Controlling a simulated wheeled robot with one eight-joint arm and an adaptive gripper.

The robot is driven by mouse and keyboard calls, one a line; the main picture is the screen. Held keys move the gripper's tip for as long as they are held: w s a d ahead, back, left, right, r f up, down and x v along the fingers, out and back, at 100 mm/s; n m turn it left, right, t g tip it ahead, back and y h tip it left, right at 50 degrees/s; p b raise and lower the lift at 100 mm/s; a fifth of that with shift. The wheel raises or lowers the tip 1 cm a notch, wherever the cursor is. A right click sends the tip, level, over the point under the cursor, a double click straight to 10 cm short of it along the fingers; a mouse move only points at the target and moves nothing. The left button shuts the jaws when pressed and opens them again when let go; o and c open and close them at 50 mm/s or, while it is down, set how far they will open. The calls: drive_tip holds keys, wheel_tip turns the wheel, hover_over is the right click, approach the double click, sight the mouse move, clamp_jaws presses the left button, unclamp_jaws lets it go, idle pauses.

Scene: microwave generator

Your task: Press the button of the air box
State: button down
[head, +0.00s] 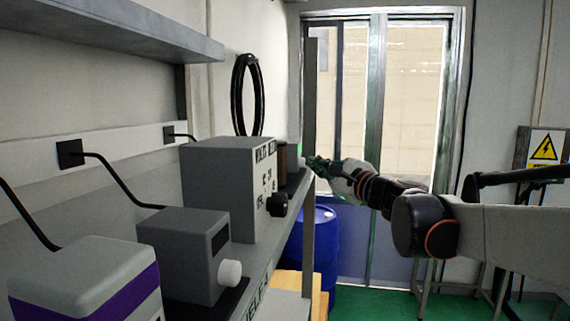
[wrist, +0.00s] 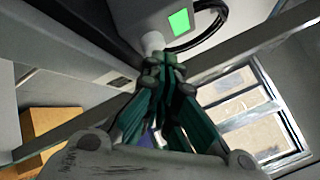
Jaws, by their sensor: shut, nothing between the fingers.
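In the wrist view a pale grey box (wrist: 150,12) has a lit green screen (wrist: 179,22) and a white round button (wrist: 152,42) on its face. No label on it is readable, but it is the box at my gripper. My gripper (wrist: 165,68) is shut and empty, with its green fingertips right at the button; I cannot tell whether they touch it. In the head view my gripper (head: 314,163) is at the far end of the shelf, where a small green glow (head: 300,149) shows. Most of that box is hidden there behind other boxes.
A large grey box (head: 220,185) with a black knob, a smaller grey box (head: 185,250) with a white knob, and a white and purple box (head: 85,280) stand nearer on the shelf. A blue barrel (head: 322,250) stands below. An upper shelf (head: 110,25) overhangs the left.

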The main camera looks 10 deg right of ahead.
drive_tip(key=shift+w+a, duration=0.1)
drive_tip(key=shift+a, duration=0.3)
idle(0.4)
drive_tip(key=shift+d, duration=0.1)
drive_tip(key=shift+s+d, duration=0.3)
drive_tip(key=shift+d, duration=0.45)
drive_tip(key=d, duration=0.2)
drive_tip(key=s+d, duration=0.1)
drive_tip(key=d, duration=0.2)
drive_tip(key=shift+s+d, duration=0.35)
drive_tip(key=shift+s, duration=0.05)
idle(0.4)
